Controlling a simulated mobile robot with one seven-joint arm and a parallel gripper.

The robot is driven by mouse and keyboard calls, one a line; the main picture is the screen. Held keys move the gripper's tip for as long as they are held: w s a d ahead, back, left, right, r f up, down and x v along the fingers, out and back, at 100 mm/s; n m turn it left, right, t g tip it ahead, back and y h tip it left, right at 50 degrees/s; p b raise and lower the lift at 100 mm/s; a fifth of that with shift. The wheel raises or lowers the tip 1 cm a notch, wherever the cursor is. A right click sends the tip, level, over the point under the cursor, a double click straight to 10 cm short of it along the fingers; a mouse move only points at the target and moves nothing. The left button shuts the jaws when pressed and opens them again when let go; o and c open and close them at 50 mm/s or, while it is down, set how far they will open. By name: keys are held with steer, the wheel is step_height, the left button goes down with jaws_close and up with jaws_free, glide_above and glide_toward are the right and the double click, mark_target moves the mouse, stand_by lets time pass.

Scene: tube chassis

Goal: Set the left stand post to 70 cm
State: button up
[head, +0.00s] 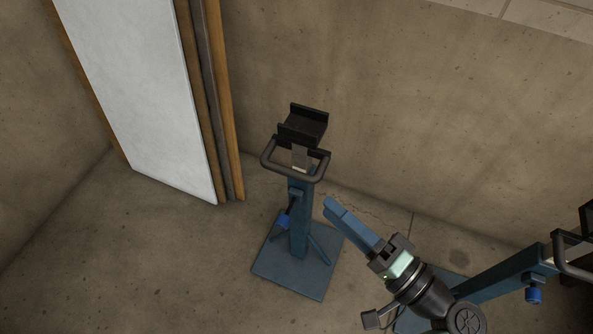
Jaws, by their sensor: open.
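The left stand has a blue post (299,225) upright on a square blue base plate (300,285). A short grey inner post (301,157) shows above the blue sleeve, below a black U-shaped cradle (302,125). A black loop handle (268,160) surrounds the post near its top. A blue knob (283,222) sticks out on the left side of the post. No readable height scale shows. My gripper (331,208) is open, with long blue fingers pointing up and left. Its tips appear just right of the post and do not visibly touch it.
A second blue stand (502,274) is at the right, partly hidden behind my arm, with its own blue knob (533,295) and black handle (572,258). White and wooden panels (145,90) lean on the concrete wall. The floor (130,270) at the left is clear.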

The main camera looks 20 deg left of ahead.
mark_target(287, 169)
steer(key=b+x, duration=0.3)
steer(key=x, duration=0.8)
steer(key=shift+w+a, duration=0.15)
steer(key=shift+a, duration=0.15)
jaws_close()
stand_by(0.9)
